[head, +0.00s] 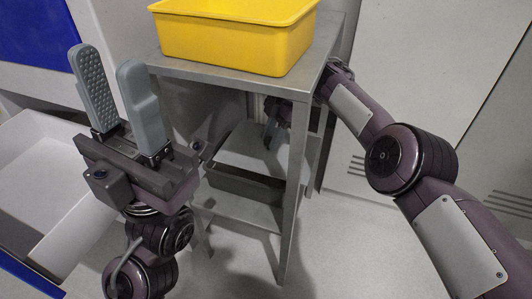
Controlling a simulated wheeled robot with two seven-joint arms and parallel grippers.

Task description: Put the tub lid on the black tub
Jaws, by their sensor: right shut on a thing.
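The black tub (246,186) sits on the lower shelf of a metal stand, its dark long side facing me. A pale flat panel (252,156), which looks like the tub lid, is just above and behind the tub's near rim. I cannot tell whether it touches the tub. My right gripper (268,136) reaches in under the stand's top and is shut on the panel's far side; the grip itself is small and shadowed. My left gripper (104,62) is open and empty, fingers up, left of the stand and away from the tub.
A yellow bin (232,42) stands on the metal stand's top (306,72). The stand's front leg (293,200) rises close to the tub's right end. A white open bin (75,215) is at the left. Bare floor lies in front of the stand.

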